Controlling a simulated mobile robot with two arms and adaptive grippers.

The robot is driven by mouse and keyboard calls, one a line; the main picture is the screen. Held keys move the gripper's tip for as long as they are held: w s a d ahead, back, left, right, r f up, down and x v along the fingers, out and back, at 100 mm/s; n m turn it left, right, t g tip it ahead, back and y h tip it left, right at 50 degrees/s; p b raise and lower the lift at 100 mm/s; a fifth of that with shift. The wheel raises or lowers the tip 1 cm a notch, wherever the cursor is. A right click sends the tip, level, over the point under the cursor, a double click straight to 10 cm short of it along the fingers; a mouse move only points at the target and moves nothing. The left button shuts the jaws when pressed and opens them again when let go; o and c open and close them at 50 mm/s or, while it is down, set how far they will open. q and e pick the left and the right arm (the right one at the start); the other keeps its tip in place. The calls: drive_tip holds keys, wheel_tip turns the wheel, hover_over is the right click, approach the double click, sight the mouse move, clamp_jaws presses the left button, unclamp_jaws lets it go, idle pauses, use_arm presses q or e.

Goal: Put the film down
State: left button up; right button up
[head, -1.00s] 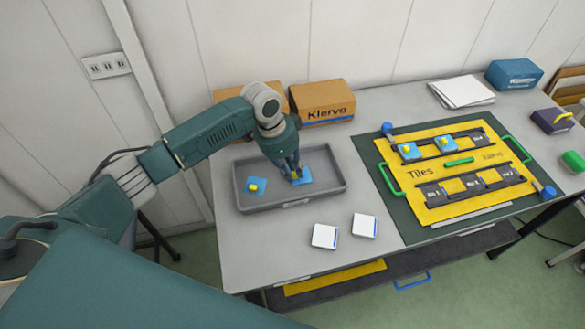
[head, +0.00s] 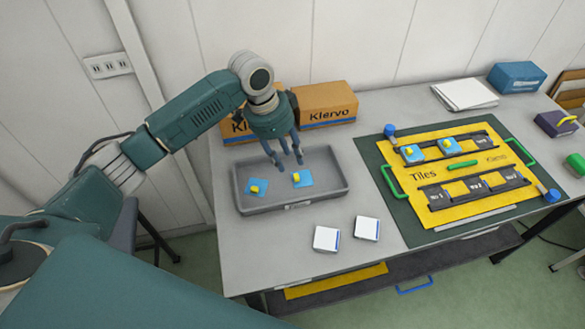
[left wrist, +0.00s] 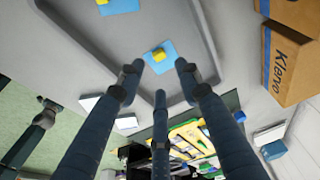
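Two blue film squares, each with a yellow grip on top, lie apart in the grey tray (head: 292,204). The right film (head: 302,179) lies flat on the tray floor, and it also shows in the left wrist view (left wrist: 160,57). The left film (head: 256,189) lies to its left. My left gripper (head: 287,161) is above the tray, just above and behind the right film. Its fingers are spread and empty, apart from the film. A dark jointed part at the left edge of the left wrist view may be my right gripper; its fingers are unclear.
Two white tiles (head: 326,239) (head: 367,228) lie in front of the tray. A yellow Tiles board (head: 428,197) on a green mat (head: 391,222) holds two blue-topped tiles in its back row. Klervo boxes (head: 328,104) stand behind the tray.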

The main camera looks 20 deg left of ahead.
use_arm(q)
drive_tip(key=v, duration=0.5)
drive_tip(key=shift+r, duration=0.15)
